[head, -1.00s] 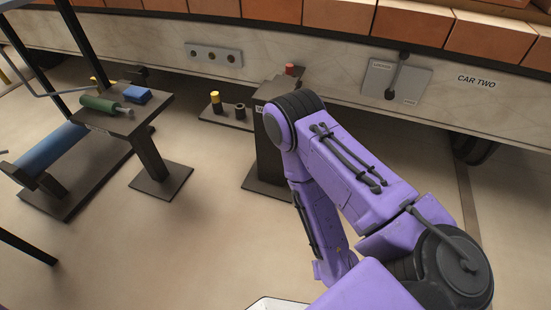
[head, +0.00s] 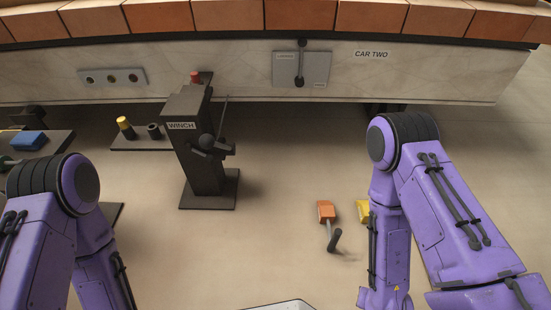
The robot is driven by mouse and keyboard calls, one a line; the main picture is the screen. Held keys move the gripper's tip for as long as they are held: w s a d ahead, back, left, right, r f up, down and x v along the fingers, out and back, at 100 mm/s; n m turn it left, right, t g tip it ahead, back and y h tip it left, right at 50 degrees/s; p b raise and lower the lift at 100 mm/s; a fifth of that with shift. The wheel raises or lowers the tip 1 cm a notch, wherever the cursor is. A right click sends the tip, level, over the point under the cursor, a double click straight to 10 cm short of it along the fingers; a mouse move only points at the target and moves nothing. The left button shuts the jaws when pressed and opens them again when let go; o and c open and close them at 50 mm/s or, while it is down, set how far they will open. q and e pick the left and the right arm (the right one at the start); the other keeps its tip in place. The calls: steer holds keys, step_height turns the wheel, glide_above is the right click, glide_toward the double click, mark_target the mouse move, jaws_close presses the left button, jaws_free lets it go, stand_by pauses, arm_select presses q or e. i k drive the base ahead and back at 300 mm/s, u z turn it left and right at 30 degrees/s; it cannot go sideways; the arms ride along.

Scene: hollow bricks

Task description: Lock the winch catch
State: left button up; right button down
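The winch (head: 194,162) is a dark post on a flat base plate, left of centre in the head view, with a white "WINCH" label on its front. A dark round hub with short arms (head: 208,142) is on its right side, and a thin upright lever (head: 223,122) rises beside it. I cannot tell which of these parts is the catch or whether it is locked. A red knob (head: 195,77) shows at the top of the winch. My left and right arms show at the lower left and right, but both grippers are out of the picture.
The car wall with a lever panel (head: 314,70) and a three-hole plate (head: 112,77) runs behind. An orange block (head: 326,211) with a black handle and a partly hidden yellow block (head: 362,210) lie on the floor. A low stand (head: 140,143) is left of the winch.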

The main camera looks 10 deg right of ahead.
mark_target(188, 147)
steer(key=z, duration=0.9)
steer(key=k, duration=1.4)
steer(key=u, duration=1.6)
steer(key=i, duration=1)
